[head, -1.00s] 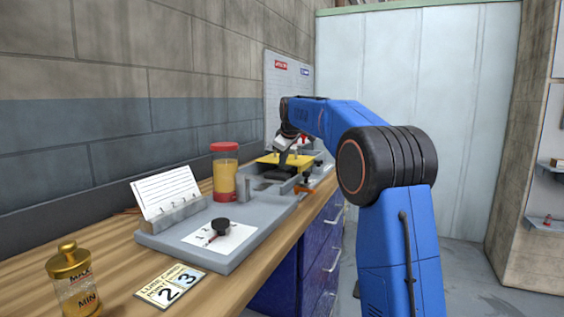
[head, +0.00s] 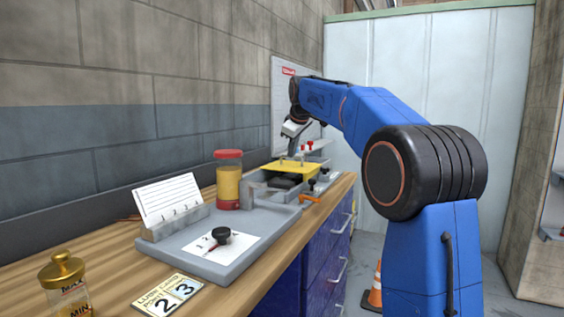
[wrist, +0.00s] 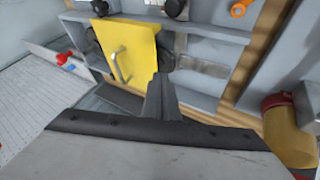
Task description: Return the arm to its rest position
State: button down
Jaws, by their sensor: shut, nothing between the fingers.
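My gripper (head: 293,150) is at the end of my blue arm, raised above the far part of the grey tray on the bench. It also shows in the wrist view (wrist: 162,85), with its fingers together and nothing between them. Below it is a yellow plate (head: 294,167) with a metal handle. In the wrist view the yellow plate (wrist: 128,48) lies beyond the fingertips, and the gripper looks clear of it.
A jar with a red lid (head: 229,180) stands on the grey tray (head: 215,263). A card holder (head: 170,203), a black knob (head: 221,235), a gold-lidded jar (head: 64,280) and a number card (head: 168,292) are nearer. An orange lever (head: 310,199) is at the tray's right edge.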

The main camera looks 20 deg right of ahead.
jog(key=s+a+f+m, duration=0.1)
jog(key=s+a+f, duration=0.15)
jog(key=s, duration=0.65)
jog(key=s+a+f+m+g, duration=0.1)
jog(key=s+f, duration=0.3)
jog(key=s, duration=0.5)
jog(key=s+a+f+m, duration=0.1)
jog(key=s+f+m, duration=0.15)
jog(key=s, duration=0.65)
jog(key=s+a+f+m+g+y, duration=0.1)
jog(key=s+a+f+m, duration=0.1)
jog(key=s+f, duration=2.1)
jog(key=s+m, duration=0.1)
jog(key=s, duration=0.3)
jog(key=shift+s+a+g, duration=0.15)
jog(key=shift+a+g, duration=0.15)
jog(key=shift+a, duration=0.1)
